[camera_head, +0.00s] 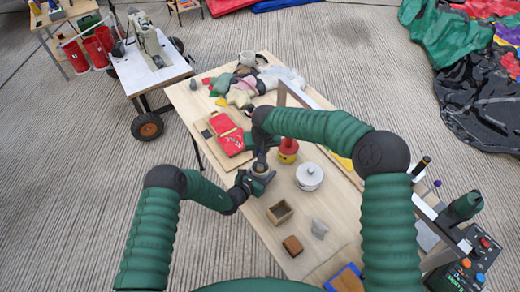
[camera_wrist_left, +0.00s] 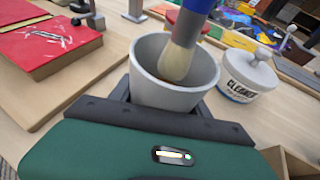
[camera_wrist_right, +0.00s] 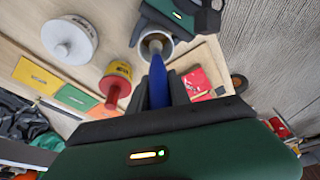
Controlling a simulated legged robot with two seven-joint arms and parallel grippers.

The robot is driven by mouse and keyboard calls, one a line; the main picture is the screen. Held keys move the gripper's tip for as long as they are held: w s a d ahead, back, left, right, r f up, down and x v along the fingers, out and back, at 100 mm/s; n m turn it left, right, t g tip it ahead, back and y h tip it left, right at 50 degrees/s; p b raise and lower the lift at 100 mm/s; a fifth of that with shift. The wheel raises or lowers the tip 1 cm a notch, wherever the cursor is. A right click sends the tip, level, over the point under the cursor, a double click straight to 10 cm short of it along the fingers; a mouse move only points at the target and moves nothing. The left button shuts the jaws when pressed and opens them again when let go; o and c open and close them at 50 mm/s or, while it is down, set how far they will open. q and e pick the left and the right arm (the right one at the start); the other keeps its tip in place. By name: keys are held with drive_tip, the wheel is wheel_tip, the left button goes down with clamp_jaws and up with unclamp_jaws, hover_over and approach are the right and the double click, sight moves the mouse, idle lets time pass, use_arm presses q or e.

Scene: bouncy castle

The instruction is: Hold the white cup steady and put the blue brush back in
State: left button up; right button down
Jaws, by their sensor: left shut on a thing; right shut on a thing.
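The white cup (camera_wrist_left: 150,92) stands upright, its mouth facing up, in my left gripper (camera_head: 257,178), which is shut on its body. My right gripper (camera_wrist_right: 162,92) is shut on the blue handle of the brush (camera_wrist_right: 158,84) and holds it above the cup. In the left wrist view the brush (camera_wrist_left: 187,32) points down, and its pale bristles overlap the cup's opening. In the right wrist view the bristle end lies over the cup's mouth (camera_wrist_right: 168,50). How deep the bristles reach is hard to tell. In the head view the right gripper largely hides the brush.
A white lidded jar (camera_head: 309,177) stands right of the cup, with a red and yellow bell-like object (camera_head: 288,150) behind it. An open wooden box (camera_head: 280,212) and a brown block (camera_head: 292,245) lie nearer. A red book (camera_head: 228,138) on a board lies to the left.

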drive_tip(key=shift+f, duration=0.15)
drive_tip(key=shift+f, duration=0.6)
drive_tip(key=shift+f, duration=0.1)
drive_tip(key=shift+f, duration=0.65)
drive_tip(key=c, duration=1.1)
unclamp_jaws()
